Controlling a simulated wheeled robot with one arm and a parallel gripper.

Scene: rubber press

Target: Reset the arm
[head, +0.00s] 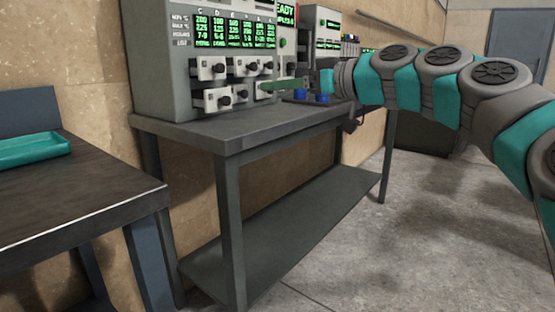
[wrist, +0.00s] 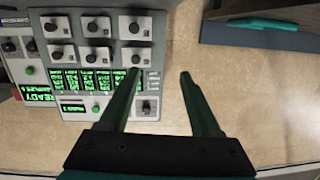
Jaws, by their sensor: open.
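My arm reaches in from the right in the head view, with my gripper (head: 287,85) in front of the grey control cabinet (head: 163,62). In the wrist view my gripper (wrist: 159,74) has two green fingers spread apart with nothing between them. The left finger overlaps the cabinet's panel (wrist: 104,55) in that view, and the right finger stands over the bare tan wall. I cannot tell whether either finger touches the panel.
A grey metal table (head: 228,138) with a lower shelf stands under the cabinet. A dark side table (head: 70,205) at the left carries a teal tray (head: 30,149). The tray also shows in the wrist view (wrist: 262,23). The floor (head: 330,265) at the right is clear.

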